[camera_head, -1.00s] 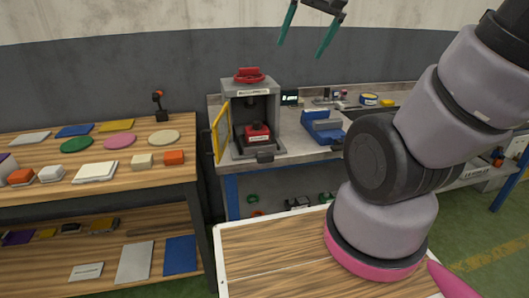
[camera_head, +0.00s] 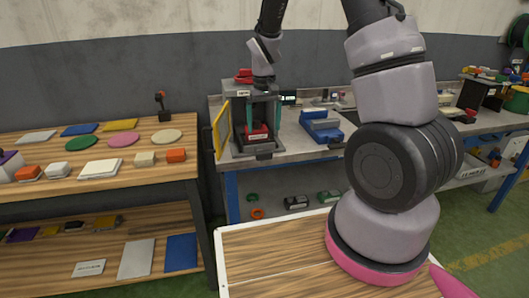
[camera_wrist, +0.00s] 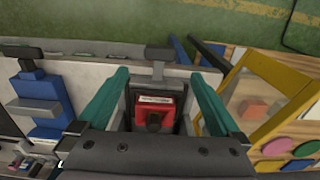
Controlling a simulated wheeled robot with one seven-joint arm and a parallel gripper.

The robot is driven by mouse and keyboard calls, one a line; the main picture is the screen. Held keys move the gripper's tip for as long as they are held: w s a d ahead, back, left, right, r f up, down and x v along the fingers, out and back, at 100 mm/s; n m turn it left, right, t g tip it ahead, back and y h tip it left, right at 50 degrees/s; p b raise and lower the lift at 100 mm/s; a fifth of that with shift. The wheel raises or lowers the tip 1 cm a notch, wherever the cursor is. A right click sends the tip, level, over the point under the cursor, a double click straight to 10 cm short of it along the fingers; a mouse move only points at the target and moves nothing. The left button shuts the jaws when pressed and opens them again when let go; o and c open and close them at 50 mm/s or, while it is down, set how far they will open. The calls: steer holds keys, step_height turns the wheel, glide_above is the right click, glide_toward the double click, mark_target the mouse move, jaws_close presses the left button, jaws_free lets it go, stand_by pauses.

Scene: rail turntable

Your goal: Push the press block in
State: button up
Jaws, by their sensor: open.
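The press block looks to be the red block (camera_head: 257,132) with a white label, seated on a dark slide inside the grey press (camera_head: 229,90). It also shows in the wrist view (camera_wrist: 153,108), below a dark T-shaped handle (camera_wrist: 158,53). That handle sticks out at the front of the press in the head view (camera_head: 264,155). My gripper (camera_head: 262,122) hangs in front of the press opening, pointing down. Its green fingers are open and empty. In the wrist view my gripper (camera_wrist: 160,78) has one finger on each side of the block and handle; contact cannot be told.
The press's yellow-framed door (camera_head: 221,130) stands open at the left. A blue fixture (camera_head: 321,126) sits to the right on the grey bench (camera_head: 292,145). A wooden table (camera_head: 60,183) with colored pieces stands at the left. The bench front is clear.

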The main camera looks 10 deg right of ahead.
mark_target(264, 151)
step_height(264, 151, down, 10)
steer(key=shift+f, duration=0.2)
stand_by(0.3)
steer(key=shift+w, duration=0.1)
jaws_close()
